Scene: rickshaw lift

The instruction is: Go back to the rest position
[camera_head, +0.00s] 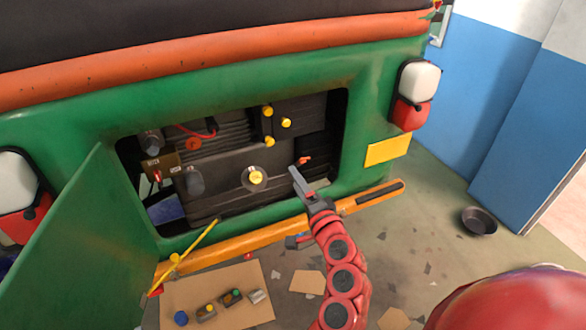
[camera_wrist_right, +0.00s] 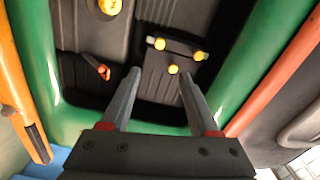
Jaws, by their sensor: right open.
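My right gripper (camera_head: 300,182) is at the right part of the rickshaw's open engine bay, with its red arm coming up from below. In the right wrist view its two fingers (camera_wrist_right: 158,88) are apart with nothing between them. The green rickshaw (camera_head: 365,85) fills the upper part of the head view. Its engine bay holds yellow caps (camera_head: 286,122), a round yellow-centred knob (camera_head: 255,177) and a small red-orange lever (camera_head: 304,160) close to the gripper tip. My left gripper is not in view.
A green hatch panel (camera_head: 85,245) stands open at the left. An orange bumper (camera_head: 250,240) runs below the bay. A cardboard sheet (camera_head: 235,310) with small parts lies on the floor. A dark bowl (camera_head: 480,221) sits by the blue wall (camera_head: 490,100). Floor at right is mostly clear.

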